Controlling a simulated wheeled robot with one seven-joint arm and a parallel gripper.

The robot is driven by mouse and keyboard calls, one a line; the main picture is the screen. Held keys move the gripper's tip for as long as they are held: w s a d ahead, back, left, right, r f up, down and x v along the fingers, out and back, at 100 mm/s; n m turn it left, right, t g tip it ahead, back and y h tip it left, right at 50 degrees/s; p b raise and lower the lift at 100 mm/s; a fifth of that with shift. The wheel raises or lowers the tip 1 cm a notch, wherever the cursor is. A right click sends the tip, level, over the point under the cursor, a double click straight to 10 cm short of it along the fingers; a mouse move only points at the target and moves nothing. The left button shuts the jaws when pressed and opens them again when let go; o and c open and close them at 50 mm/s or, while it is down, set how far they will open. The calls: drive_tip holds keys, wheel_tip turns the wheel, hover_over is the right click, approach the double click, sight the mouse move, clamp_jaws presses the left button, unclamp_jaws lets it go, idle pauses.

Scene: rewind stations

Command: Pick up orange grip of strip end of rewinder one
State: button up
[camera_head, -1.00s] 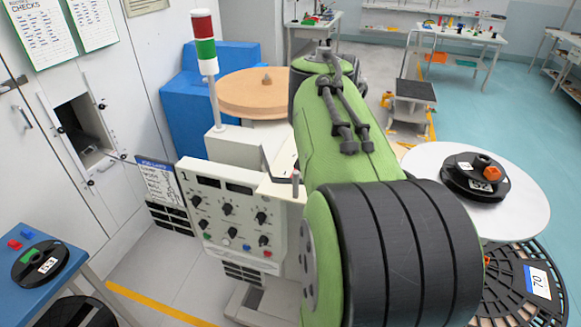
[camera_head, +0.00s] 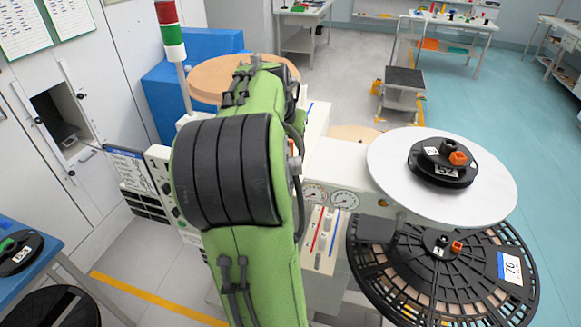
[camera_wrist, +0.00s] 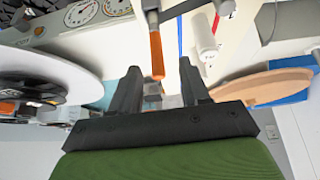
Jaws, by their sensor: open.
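An orange grip (camera_wrist: 157,55) on a dark metal holder shows at the top centre of the wrist view, with its lower end near the gap between my fingertips. A small patch of orange beside my arm in the head view (camera_head: 291,148) may be the same grip. My gripper (camera_wrist: 160,70) is open, and nothing is clamped between its fingers. I cannot tell the exact depth between fingers and grip. Rewinder one (camera_head: 322,165) is a cream machine with gauges, partly hidden behind my green arm. My gripper is hidden in the head view.
A white round plate (camera_head: 395,180) with a black hub (camera_head: 440,175) stands at the right, above a large black slotted reel (camera_head: 390,285). A wooden disc (camera_head: 205,80) and blue block (camera_head: 160,95) are behind. A signal tower (camera_head: 172,45) rises at the left.

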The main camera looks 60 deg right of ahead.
sight(292, 148)
drive_tip(key=x, duration=0.4)
drive_tip(key=shift+s+f, duration=0.1)
drive_tip(key=shift+f, duration=0.25)
drive_tip(key=shift+d+f, duration=0.2)
drive_tip(key=shift+d, duration=0.05)
drive_tip(key=shift+a, duration=0.15)
drive_tip(key=shift+c, duration=1)
clamp_jaws()
drive_tip(key=shift+r, duration=0.1)
